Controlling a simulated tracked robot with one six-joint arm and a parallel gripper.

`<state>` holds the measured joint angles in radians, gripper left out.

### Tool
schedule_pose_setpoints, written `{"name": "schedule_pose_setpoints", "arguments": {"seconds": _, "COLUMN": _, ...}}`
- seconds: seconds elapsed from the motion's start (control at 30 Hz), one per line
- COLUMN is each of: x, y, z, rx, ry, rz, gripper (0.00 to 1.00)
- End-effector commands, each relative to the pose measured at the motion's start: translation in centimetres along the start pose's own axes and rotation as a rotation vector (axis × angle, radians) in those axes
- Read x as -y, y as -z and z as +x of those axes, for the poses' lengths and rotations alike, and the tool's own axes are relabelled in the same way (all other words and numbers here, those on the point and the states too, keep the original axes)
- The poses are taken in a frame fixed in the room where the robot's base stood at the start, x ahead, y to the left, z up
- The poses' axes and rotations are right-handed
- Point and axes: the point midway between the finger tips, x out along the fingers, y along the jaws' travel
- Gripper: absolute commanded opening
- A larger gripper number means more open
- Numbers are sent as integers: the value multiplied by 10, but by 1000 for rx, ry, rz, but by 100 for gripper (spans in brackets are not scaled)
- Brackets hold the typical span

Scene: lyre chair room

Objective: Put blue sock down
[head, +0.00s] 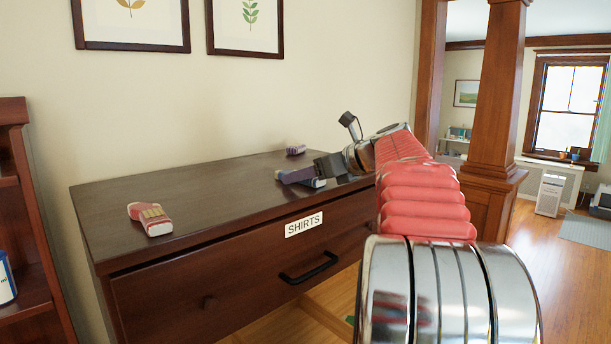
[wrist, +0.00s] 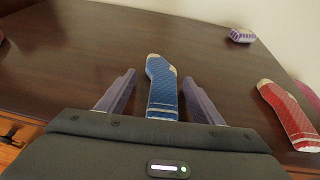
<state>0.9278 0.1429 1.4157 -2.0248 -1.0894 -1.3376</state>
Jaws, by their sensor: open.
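The blue sock (wrist: 161,88), with a pale toe and pale bands, lies on the dark dresser top (wrist: 85,60) in the wrist view. My gripper (wrist: 160,76) is open, with one finger on each side of the sock and a visible gap to each. The sock's near end runs to the gripper body's edge, so that end may be hidden.
A purple sock (wrist: 242,35) lies near the wall. The dresser front has a SHIRTS label (head: 304,225). A bookcase (head: 22,200) stands left.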

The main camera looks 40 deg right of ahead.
Motion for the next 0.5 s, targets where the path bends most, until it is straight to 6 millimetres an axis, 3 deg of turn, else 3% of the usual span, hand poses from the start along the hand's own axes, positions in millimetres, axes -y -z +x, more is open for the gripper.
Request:
{"name": "schedule_pose_setpoints", "arguments": {"seconds": 0.27, "x": 1, "y": 0, "z": -24, "rx": 1, "ry": 2, "rz": 0, "gripper": 60}}
{"name": "schedule_pose_setpoints", "arguments": {"seconds": 0.5, "x": 1, "y": 0, "z": -65, "rx": 1, "ry": 2, "rz": 0, "gripper": 60}}
